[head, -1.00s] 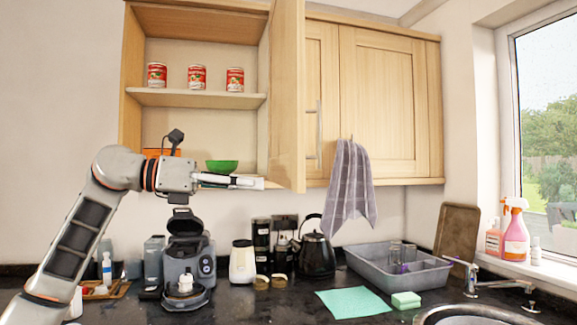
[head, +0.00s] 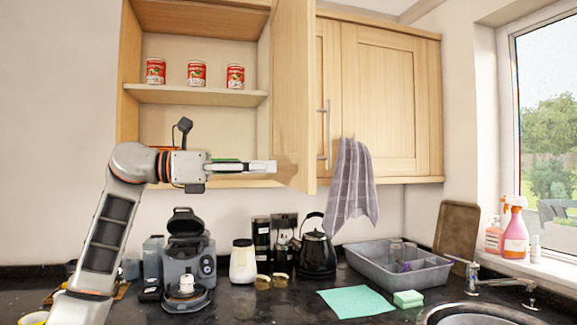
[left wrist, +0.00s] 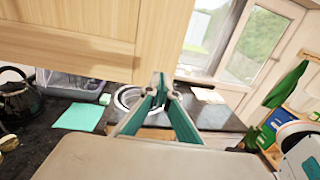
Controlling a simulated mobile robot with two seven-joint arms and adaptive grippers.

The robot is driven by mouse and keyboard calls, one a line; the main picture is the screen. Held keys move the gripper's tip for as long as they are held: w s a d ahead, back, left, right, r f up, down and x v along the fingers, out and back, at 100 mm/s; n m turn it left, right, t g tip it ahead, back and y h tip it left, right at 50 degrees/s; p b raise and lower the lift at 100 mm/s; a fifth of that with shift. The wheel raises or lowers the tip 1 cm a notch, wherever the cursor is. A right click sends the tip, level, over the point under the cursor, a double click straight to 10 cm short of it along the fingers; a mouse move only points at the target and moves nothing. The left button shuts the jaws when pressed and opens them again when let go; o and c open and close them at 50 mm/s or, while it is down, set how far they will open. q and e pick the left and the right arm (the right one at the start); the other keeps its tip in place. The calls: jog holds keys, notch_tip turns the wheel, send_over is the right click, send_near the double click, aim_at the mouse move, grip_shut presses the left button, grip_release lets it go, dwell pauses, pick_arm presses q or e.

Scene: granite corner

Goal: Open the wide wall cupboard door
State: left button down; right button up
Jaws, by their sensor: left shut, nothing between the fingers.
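The wide wall cupboard (head: 129,60) stands open in the head view, its shelves showing. Its wooden door (head: 296,90) is swung out toward me, seen nearly edge-on at the cupboard's right side. My left gripper (head: 274,167) is shut and empty, with its tips beside the inner face of the door near its lower end. I cannot tell if they touch. In the left wrist view the shut fingers (left wrist: 160,82) point at a wooden panel (left wrist: 90,30). My right gripper is out of view.
Several red cans, one of them on the left (head: 156,71), stand on the shelf. A towel (head: 350,185) hangs right of the door. A coffee machine (head: 188,250), kettle (head: 317,250) and grey tub (head: 385,265) stand on the counter below.

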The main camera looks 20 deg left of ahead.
aim_at(304, 167)
pick_arm(q)
jog(key=x, duration=0.4)
jog(key=shift+d, duration=0.1)
jog(key=shift+w+d, duration=0.3)
jog(key=shift+d, duration=0.15)
jog(key=w+d+t+p, duration=0.1)
jog(key=w+d+p, duration=0.2)
jog(key=d, duration=0.3)
jog(key=w+d+n+t+y+p, duration=0.1)
jog(key=w+d+p, duration=0.1)
jog(key=w+d, duration=0.3)
jog(key=shift+d+n+p, duration=0.3)
jog(key=shift+d+p, duration=0.1)
jog(key=shift+d, duration=0.7)
